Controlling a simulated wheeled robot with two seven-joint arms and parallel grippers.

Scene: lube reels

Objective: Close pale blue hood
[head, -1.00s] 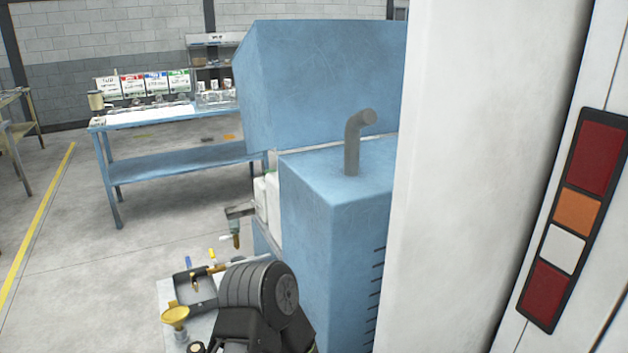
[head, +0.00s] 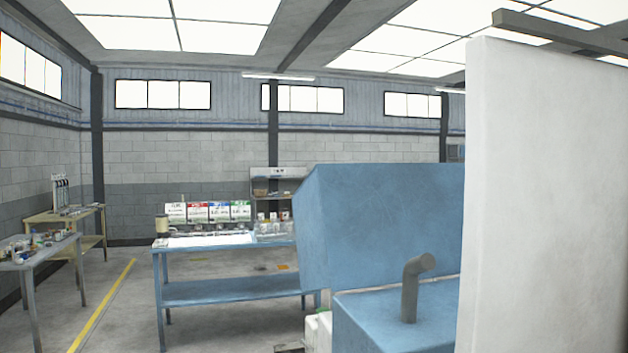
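The pale blue hood (head: 385,225) stands tilted up above a pale blue cabinet (head: 370,325) at the right of the head view. A thin light gap line shows between the hood's lower edge and the cabinet top. A grey bent pipe (head: 411,290) rises from the cabinet top in front of the hood. The hood's right end is hidden behind a white panel. Neither of my grippers is in the head view.
The large white panel (head: 550,200) fills the right side, close to me. A blue workbench (head: 205,292) with colourful boxes stands behind, left of the hood. Other tables (head: 40,262) stand at far left. The floor between, with a yellow line (head: 100,308), is clear.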

